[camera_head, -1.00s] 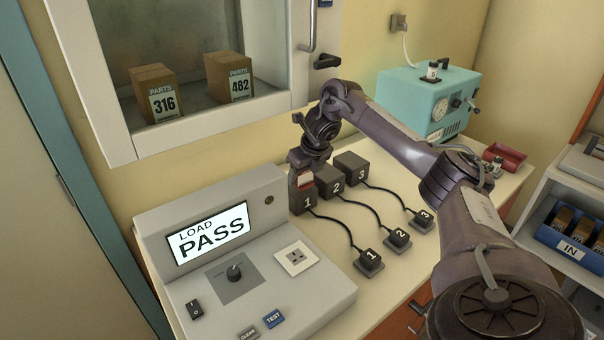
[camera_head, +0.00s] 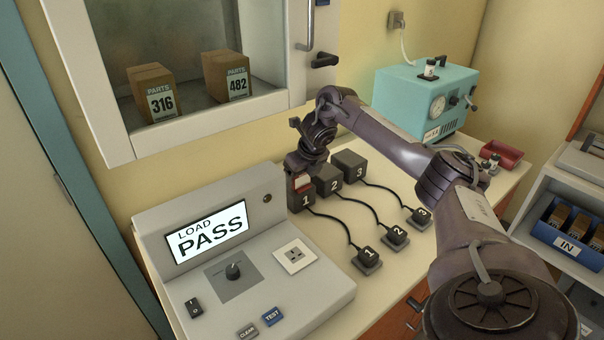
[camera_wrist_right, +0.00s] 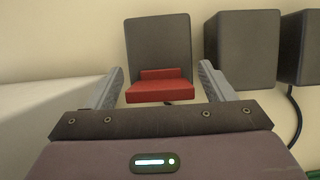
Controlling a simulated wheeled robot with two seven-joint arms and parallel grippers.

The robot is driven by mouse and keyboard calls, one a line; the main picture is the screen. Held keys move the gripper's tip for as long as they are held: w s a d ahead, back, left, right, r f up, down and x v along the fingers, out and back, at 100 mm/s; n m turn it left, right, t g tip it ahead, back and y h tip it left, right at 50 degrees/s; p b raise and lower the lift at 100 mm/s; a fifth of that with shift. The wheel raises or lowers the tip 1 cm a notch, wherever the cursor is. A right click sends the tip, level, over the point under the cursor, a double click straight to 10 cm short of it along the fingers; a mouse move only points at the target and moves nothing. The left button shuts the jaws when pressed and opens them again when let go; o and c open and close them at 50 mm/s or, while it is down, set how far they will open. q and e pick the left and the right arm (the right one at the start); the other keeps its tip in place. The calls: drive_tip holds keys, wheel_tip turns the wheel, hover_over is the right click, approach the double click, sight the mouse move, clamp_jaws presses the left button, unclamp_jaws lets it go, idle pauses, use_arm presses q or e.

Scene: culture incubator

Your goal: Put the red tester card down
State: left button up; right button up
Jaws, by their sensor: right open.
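The red tester card (camera_head: 302,183) is at the dark block numbered 1 (camera_head: 307,202), on the bench just right of the test console. In the right wrist view the red card (camera_wrist_right: 158,91) shows as a red piece with a raised back part, against the front of the dark block (camera_wrist_right: 158,45). My right gripper (camera_wrist_right: 160,84) is open, with one finger on each side of the card and visible gaps between. In the head view the wrist hides most of the fingers. My left gripper is in neither view.
Blocks 2 (camera_head: 328,180) and 3 (camera_head: 349,166) stand close to the right of block 1, with cables to small numbered pads. The console (camera_head: 250,270) reads LOAD PASS. A teal machine (camera_head: 425,100) and red tray (camera_head: 503,155) stand farther right.

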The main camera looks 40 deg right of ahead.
drive_tip(key=shift+s+r, duration=0.1)
drive_tip(key=shift+r, duration=0.45)
drive_tip(key=shift+b+v, duration=0.55)
drive_tip(key=shift+v, duration=0.25)
drive_tip(key=s+a+b, duration=0.1)
drive_tip(key=s+b, duration=0.3)
drive_tip(key=s, duration=0.8)
drive_tip(key=shift+s+a+r+b, duration=0.15)
drive_tip(key=shift+a+r+b, duration=0.05)
drive_tip(key=shift+r+b, duration=0.1)
